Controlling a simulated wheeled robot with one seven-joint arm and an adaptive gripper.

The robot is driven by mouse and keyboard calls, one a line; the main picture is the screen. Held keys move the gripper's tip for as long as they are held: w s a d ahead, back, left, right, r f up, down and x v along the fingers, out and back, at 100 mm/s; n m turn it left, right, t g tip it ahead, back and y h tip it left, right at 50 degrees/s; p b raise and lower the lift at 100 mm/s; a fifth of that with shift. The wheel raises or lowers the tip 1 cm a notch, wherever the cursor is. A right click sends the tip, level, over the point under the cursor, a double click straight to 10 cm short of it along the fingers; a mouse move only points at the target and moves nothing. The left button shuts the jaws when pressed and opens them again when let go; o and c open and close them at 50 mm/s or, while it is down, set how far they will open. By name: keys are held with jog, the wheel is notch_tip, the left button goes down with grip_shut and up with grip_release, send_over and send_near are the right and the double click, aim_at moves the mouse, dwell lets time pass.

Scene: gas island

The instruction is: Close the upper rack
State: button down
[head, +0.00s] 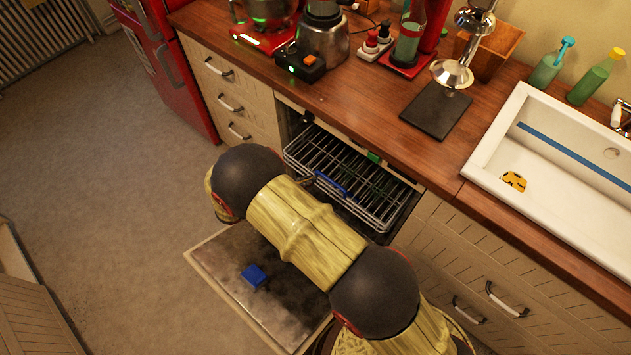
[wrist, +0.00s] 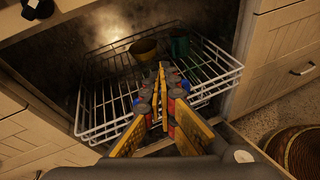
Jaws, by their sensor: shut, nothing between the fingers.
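In the head view my arm hides most of the gripper.
Drawers (head: 230,100) flank the left side and a cabinet (head: 480,270) the right. The wooden counter (head: 390,140) runs above. Open floor (head: 110,170) lies to the left.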

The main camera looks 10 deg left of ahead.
jog(key=s+a+f+n+t+y, duration=0.25)
jog(key=s+a+f+n, duration=0.2)
jog(key=f, duration=0.45)
jog(key=w+d+f+b, duration=0.2)
jog(key=w+d, duration=0.1)
jog(key=w, duration=0.3)
jog(key=w+d+f+t+b, duration=0.1)
jog(key=w+d+b, duration=0.1)
jog(key=w, duration=0.4)
jog(key=shift+w+d+f, duration=0.2)
jog(key=shift+d+f, duration=0.15)
jog(key=shift+d, duration=0.05)
jog(key=shift+n+h, duration=0.25)
